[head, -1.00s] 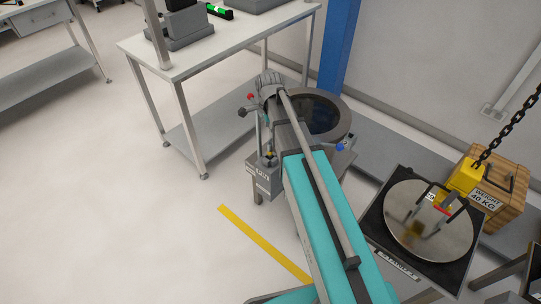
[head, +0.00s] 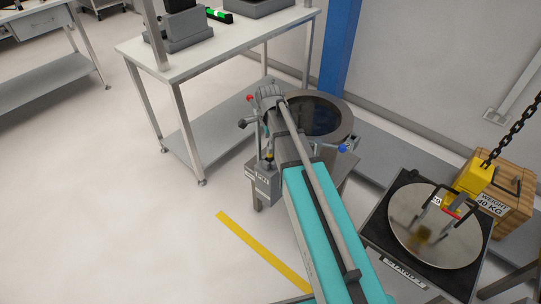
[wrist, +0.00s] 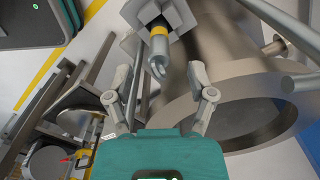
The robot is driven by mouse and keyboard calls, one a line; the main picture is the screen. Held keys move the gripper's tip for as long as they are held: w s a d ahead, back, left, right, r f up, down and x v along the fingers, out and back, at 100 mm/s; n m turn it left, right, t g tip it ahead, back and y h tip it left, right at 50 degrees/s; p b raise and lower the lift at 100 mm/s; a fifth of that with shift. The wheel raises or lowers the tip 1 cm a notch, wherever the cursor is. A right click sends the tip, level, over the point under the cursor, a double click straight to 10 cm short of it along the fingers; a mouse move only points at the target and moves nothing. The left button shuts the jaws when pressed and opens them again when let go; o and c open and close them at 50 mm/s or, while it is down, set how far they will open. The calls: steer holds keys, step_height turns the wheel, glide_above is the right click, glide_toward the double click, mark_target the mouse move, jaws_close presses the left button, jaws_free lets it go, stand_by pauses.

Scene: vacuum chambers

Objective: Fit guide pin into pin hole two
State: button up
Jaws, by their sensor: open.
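A guide pin with a rounded silver end and a yellow band (wrist: 158,50) stands in a grey holder block (wrist: 138,47) in the wrist view. In the head view the labelled pin holder (head: 264,183) is at the chamber's near left, with a small yellow band above it. My gripper (wrist: 160,76) is open and empty, its two fingers on either side of the pin's silver end in the picture; contact cannot be told. The chamber's round flange (wrist: 282,132) fills the right of the wrist view and also shows in the head view (head: 347,117). I cannot make out pin hole two.
A blue-marked fitting (head: 343,148) and a red-topped one (head: 250,98) stand by the chamber. A round metal lid (head: 408,225) on a dark stand, with chain and yellow hoist block (head: 474,178), is at right. A workbench (head: 225,48) stands behind. Floor at left is clear.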

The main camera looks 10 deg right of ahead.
mark_target(269, 150)
steer(key=shift+f, duration=0.1)
steer(key=shift+f+b, duration=2.5)
steer(key=shift+b, duration=0.15)
steer(key=shift+c, duration=0.3)
jaws_close()
